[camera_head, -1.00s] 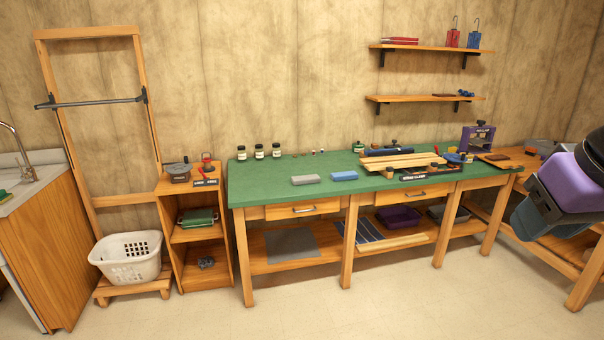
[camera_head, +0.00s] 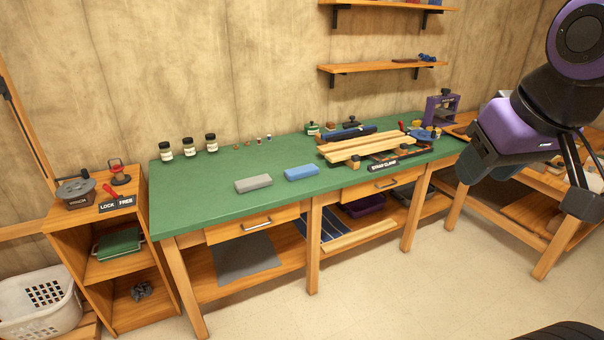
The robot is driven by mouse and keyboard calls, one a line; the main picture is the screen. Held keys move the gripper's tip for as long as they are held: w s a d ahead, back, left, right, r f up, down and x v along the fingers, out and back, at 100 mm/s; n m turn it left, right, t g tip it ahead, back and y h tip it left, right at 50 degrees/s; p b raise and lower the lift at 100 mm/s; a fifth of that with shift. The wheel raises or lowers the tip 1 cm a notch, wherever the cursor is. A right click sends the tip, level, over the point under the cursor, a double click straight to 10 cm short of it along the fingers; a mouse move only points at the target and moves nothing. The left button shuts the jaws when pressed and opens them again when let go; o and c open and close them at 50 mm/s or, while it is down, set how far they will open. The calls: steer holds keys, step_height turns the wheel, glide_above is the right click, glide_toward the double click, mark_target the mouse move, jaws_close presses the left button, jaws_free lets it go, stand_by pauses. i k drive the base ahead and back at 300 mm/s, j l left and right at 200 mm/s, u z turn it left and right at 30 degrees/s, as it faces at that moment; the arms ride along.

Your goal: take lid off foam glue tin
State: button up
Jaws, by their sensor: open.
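A small green tin (camera_head: 313,129) with a pale label stands near the back edge of the green bench, left of the clamped wooden strips. It may be the foam glue tin, but its label is too small to read. Its lid appears to be on. My gripper (camera_head: 583,204) is at the right edge, raised in front of the bench's right end and far from the tin. It is open, with nothing seen in it, and its fingers are partly hard to make out.
Grey (camera_head: 253,184) and blue (camera_head: 301,173) blocks lie near the front. Wooden strips (camera_head: 374,147) and a purple press (camera_head: 441,108) occupy the right. A low shelf unit (camera_head: 67,223) stands left; floor in front is clear.

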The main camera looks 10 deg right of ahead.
mark_target(438, 130)
steer(key=i+l+z, duration=0.35)
steer(key=i, duration=0.2)
steer(key=i+l+z, duration=0.15)
steer(key=i+z, duration=0.15)
steer(key=i, duration=0.3)
steer(key=i+z, duration=0.35)
steer(key=i, duration=0.25)
steer(key=i+l+u, duration=0.1)
steer(key=u, duration=0.3)
steer(key=i+l+u, duration=0.1)
steer(key=u, duration=0.25)
steer(key=i+l+u, duration=0.15)
steer(key=l, duration=0.2)
steer(key=i+l+u, duration=0.1)
steer(key=l, duration=0.25)
steer(key=i+l+u, duration=0.15)
steer(key=l, duration=0.25)
steer(key=i+l+u, duration=0.15)
steer(key=l, duration=0.2)
steer(key=i+l+u, duration=0.15)
steer(key=l, duration=0.25)
steer(key=i+l, duration=0.1)
steer(key=l, duration=0.65)
steer(key=i+l, duration=0.15)
steer(key=l, duration=0.25)
